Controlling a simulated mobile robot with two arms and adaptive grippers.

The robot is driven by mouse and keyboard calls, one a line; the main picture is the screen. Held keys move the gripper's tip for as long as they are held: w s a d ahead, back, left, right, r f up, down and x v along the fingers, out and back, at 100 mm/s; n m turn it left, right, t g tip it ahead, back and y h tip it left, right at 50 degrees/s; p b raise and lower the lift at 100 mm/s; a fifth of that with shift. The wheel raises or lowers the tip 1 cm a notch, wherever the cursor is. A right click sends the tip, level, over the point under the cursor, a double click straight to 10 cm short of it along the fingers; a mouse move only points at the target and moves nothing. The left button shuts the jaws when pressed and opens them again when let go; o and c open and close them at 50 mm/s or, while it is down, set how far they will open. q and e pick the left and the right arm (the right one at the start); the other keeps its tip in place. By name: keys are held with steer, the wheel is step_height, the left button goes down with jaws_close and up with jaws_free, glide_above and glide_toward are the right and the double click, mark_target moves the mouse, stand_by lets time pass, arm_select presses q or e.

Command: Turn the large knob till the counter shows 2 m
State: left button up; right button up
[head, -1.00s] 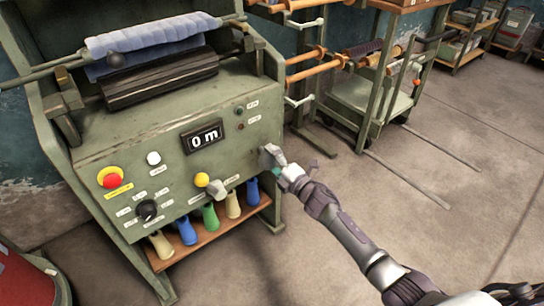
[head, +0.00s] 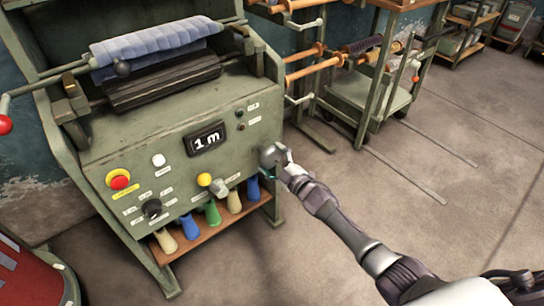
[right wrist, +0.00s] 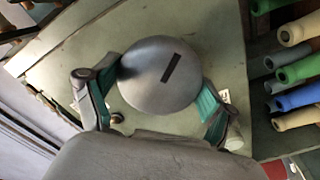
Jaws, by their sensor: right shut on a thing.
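The large grey knob (head: 269,155) sits at the right end of the green machine's front panel. It also shows in the right wrist view as a round grey disc (right wrist: 160,68) with a dark line mark. My right gripper (head: 280,160) is shut on it, with a teal-padded finger on each side. It also shows in the right wrist view (right wrist: 160,95). The counter (head: 207,139) on the panel reads 1 m. My left gripper is not in view.
Several coloured cones (head: 212,213) stand on a shelf below. A trolley (head: 370,90) is behind right. Floor to the right is open.

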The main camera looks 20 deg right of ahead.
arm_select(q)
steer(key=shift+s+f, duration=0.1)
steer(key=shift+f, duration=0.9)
arm_select(e)
steer(key=shift+f+m, duration=0.1)
steer(key=shift+m, duration=0.8)
steer(key=o, duration=1)
steer(key=shift+c, duration=0.2)
steer(key=v, duration=1.2)
